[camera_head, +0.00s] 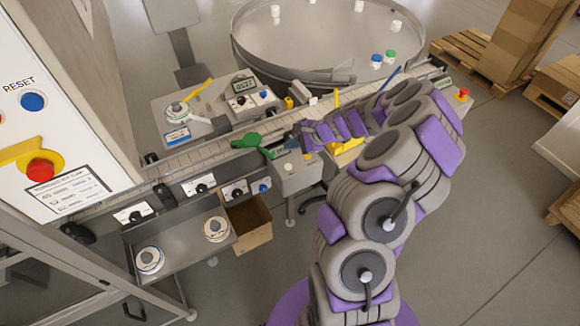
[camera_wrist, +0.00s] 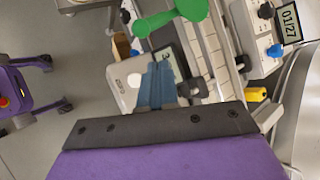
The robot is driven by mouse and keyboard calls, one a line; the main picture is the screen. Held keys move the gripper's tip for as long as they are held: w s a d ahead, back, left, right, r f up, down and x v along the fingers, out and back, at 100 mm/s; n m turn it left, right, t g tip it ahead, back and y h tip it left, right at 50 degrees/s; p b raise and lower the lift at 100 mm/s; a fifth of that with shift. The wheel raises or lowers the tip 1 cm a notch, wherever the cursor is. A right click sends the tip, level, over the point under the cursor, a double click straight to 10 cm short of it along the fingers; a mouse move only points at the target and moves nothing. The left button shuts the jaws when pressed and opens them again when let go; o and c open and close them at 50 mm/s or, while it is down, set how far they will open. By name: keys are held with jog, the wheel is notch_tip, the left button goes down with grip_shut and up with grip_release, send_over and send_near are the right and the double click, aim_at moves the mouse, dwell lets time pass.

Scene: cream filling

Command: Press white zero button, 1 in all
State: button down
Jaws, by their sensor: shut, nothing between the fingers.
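The white zero button (camera_head: 288,167) sits on top of a small grey scale box (camera_head: 298,182) beside the conveyor. In the wrist view the round pale button (camera_wrist: 134,80) shows on the scale's light panel, just left of my fingers. My gripper (camera_wrist: 156,86) is shut and empty, and its blue-grey fingers overlap the panel and part of the display (camera_wrist: 166,57). In the head view my gripper (camera_head: 294,143) is above and slightly behind the scale box. I cannot tell whether the fingertips touch the panel.
Another display box (camera_head: 241,87) stands behind the conveyor. A cabinet with a red emergency button (camera_head: 40,170) is at left. A cardboard box (camera_head: 248,222) is below.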

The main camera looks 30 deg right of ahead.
jog(key=b, duration=0.4)
send_over(291, 167)
notch_tip(291, 167, down, 7)
jog(key=shift+w+r, duration=0.1)
jog(key=shift+r, duration=0.1)
jog(key=shift+d+f+b, duration=0.3)
jog(key=shift+d+f, duration=0.05)
jog(key=shift+f, duration=0.05)
jog(key=shift+a+r, duration=0.1)
jog(key=shift+a, duration=0.45)
jog(key=shift+d, duration=0.4)
jog(key=shift+a, duration=0.25)
jog(key=shift+d, duration=0.15)
jog(key=shift+f, duration=0.2)
jog(key=shift+f, duration=0.2)
